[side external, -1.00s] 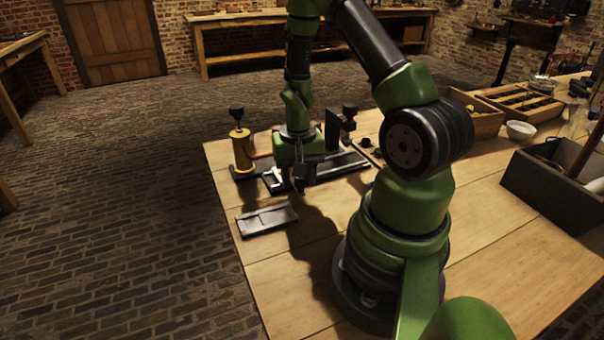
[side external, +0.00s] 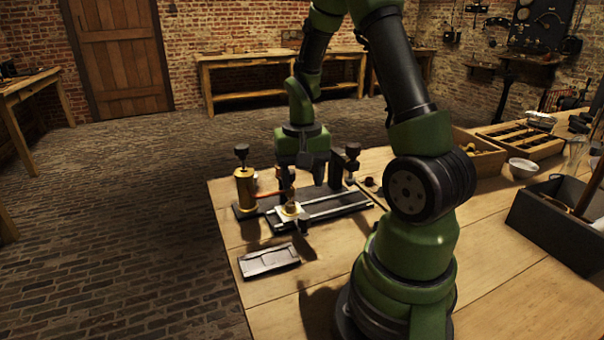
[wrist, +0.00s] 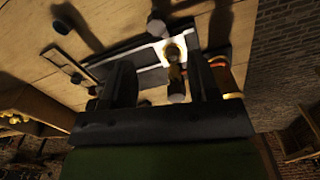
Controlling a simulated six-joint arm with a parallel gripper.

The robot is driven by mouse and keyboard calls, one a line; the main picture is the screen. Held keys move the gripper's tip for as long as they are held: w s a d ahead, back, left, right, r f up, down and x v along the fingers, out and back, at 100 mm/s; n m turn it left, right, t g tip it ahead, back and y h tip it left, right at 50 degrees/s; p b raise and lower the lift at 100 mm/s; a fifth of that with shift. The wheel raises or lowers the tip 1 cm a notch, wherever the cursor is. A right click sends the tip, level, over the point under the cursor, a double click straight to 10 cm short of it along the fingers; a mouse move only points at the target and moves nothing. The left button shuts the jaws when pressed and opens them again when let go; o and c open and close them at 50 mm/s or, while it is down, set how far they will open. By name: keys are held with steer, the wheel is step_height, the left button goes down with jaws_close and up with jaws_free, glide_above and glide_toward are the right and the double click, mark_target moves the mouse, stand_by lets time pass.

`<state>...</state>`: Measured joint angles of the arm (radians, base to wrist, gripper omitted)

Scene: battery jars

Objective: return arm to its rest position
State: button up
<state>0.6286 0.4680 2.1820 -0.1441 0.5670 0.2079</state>
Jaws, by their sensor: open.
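My gripper (side external: 302,170) hangs from my green arm above the dark apparatus base (side external: 345,205) near the table's far left corner. In the wrist view its two dark fingers (wrist: 165,85) are apart, with a small brass and white piece (wrist: 174,62) seen beyond and between them. In the side view a pale square piece with a brass part (side external: 290,210) sits on the apparatus below my gripper, apart from it. A brass cylinder with a black knob (side external: 245,188) stands left of my gripper.
A grey shallow tray (side external: 268,261) lies in front of the apparatus. A dark upright post (side external: 345,165) stands just right of my gripper. A white bowl (side external: 522,167), a compartmented wooden tray (side external: 520,138) and a dark open box (side external: 560,225) are on the right.

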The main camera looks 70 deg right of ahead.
steer(key=shift+r, duration=0.4)
steer(key=a+r+n+t, duration=0.3)
steer(key=a+r+t, duration=0.1)
steer(key=a+r, duration=0.6)
steer(key=s+a+r+n+t+y, duration=0.2)
steer(key=s+a+r+n+t, duration=0.1)
steer(key=s+a+r, duration=0.3)
steer(key=shift+s+a+r+n, duration=0.2)
steer(key=shift+a+r+n, duration=0.15)
steer(key=shift+a+n, duration=0.4)
steer(key=shift+a, duration=0.1)
stand_by(1.4)
